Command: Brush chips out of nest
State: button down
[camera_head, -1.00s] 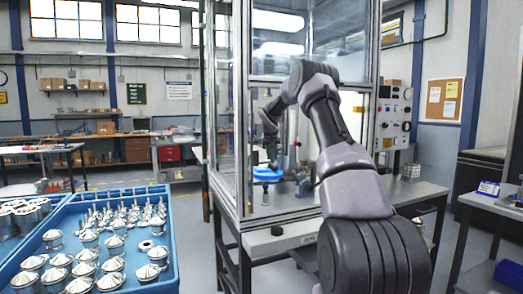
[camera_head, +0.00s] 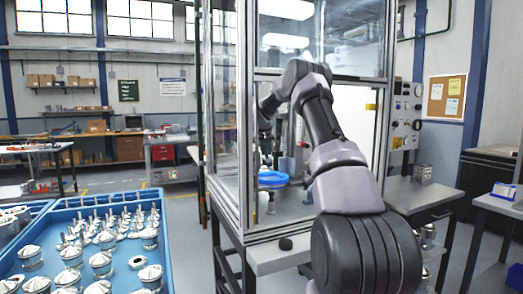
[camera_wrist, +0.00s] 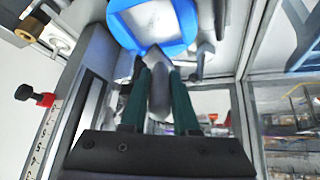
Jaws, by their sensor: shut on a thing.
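My gripper (camera_wrist: 160,72) has green fingers and is shut on a pale grey, tapered thing (camera_wrist: 160,98), which looks like a brush handle. Its far end points toward a blue-rimmed, rounded piece (camera_wrist: 183,42) with a white middle, at the top of the wrist view. Whether they touch I cannot tell. In the head view the blue piece (camera_head: 272,180) is inside the glazed machine enclosure, with my gripper (camera_head: 265,150) just above or behind it, small and partly hidden. I cannot make out chips or bristles, or tell whether the blue piece is the nest.
The enclosure's metal posts (camera_head: 243,120) and glass stand close around my arm. A blue tray (camera_head: 170,250) of machined housings and pins is at the left. A black knob (camera_head: 286,244) sits on the enclosure's front ledge. A side table (camera_head: 415,192) stands at the right.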

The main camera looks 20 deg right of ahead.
aim_at(265, 163)
jog(key=shift+w+f, duration=0.15)
jog(key=shift+w, duration=0.3)
jog(key=shift+f, duration=2.85)
jog(key=shift+f, duration=0.25)
